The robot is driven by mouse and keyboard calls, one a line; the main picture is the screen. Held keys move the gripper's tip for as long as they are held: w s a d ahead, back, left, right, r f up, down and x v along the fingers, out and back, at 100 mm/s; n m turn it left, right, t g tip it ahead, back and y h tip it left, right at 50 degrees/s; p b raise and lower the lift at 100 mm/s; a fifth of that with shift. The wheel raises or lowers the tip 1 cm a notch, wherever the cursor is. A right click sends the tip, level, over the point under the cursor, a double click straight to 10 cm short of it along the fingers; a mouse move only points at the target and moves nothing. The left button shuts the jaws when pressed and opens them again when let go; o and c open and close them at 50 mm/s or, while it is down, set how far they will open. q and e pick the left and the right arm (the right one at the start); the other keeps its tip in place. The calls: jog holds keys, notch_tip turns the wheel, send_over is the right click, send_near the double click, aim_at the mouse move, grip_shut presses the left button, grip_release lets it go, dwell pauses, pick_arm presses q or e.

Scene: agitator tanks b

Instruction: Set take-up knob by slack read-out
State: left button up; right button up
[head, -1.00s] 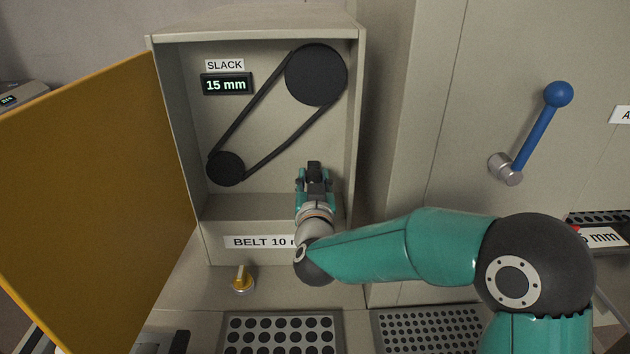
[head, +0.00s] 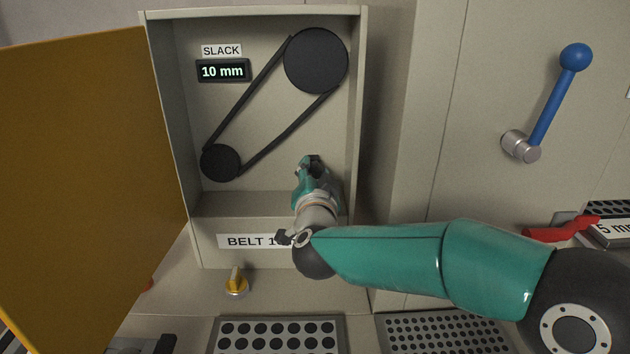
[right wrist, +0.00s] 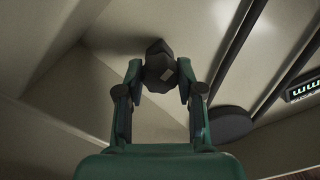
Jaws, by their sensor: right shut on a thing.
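The slack read-out (head: 223,71) inside the open cabinet shows 10 mm in lit digits, under a SLACK label (head: 221,50). The take-up knob (right wrist: 160,66) is dark and faceted with a small pale mark, seen in the right wrist view. My right gripper (head: 313,163) is in the lower right of the cabinet; its two fingers (right wrist: 160,84) are shut on the knob from both sides. In the head view the gripper mostly hides the knob. A black belt (head: 290,131) runs around a large pulley (head: 316,60) and a small one (head: 220,162). My left gripper is out of view.
The orange door (head: 85,180) stands open at the left. A BELT label (head: 247,241) is partly hidden by my arm. Perforated trays (head: 445,333) lie at the front.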

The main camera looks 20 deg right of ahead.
jog(key=shift+f, duration=0.1)
dwell(0.4)
jog(key=o, duration=1.2)
jog(key=shift+c, duration=0.2)
jog(key=v, duration=1.2)
